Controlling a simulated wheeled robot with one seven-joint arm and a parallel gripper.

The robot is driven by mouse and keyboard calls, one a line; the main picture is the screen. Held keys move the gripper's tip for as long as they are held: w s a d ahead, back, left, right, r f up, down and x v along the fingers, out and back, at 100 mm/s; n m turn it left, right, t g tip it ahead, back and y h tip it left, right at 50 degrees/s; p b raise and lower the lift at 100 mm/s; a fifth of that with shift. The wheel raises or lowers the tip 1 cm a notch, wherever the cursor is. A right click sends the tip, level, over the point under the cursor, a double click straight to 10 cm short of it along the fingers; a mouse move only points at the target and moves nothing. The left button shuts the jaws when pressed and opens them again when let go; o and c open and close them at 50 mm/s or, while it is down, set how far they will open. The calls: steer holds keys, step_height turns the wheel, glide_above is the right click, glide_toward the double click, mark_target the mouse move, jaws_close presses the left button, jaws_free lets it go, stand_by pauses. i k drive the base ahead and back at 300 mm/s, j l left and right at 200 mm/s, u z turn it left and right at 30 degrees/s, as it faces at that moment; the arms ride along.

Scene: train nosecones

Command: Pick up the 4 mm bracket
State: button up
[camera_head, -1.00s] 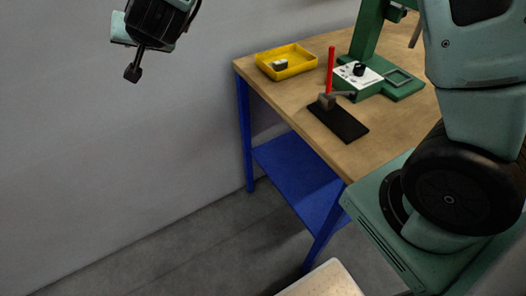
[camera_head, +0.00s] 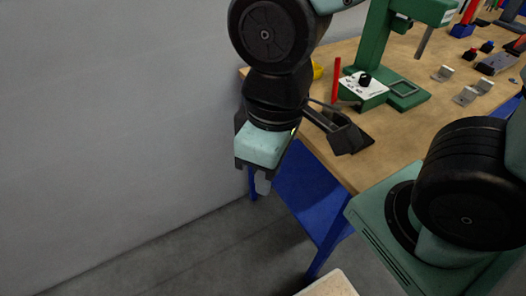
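Several small grey metal brackets lie on the wooden table at the right: one bracket (camera_head: 443,73) near the green stand, and a pair farther right, with a left bracket (camera_head: 465,96) and a right bracket (camera_head: 482,85). I cannot tell which one is the 4 mm bracket. My gripper (camera_head: 258,180) points down in front of the table's left edge, well to the left of the brackets. Its fingers are small and dark, and I cannot tell whether they are apart. No held object is visible.
A green stand (camera_head: 377,45) with a white control panel is on the table (camera_head: 408,122). My arm mostly hides a yellow tray (camera_head: 318,70). Red, blue and dark items lie at the far right.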

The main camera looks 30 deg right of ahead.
mark_target(468, 94)
steer(key=k+l+z, duration=0.15)
steer(key=l+z, duration=0.15)
steer(key=z, duration=0.2)
steer(key=k+l+z, duration=0.1)
steer(key=l+z, duration=0.6)
steer(key=z, duration=0.25)
steer(key=i+l+u, duration=0.15)
steer(key=l, duration=0.15)
steer(key=l+u, duration=0.15)
steer(key=l, duration=0.2)
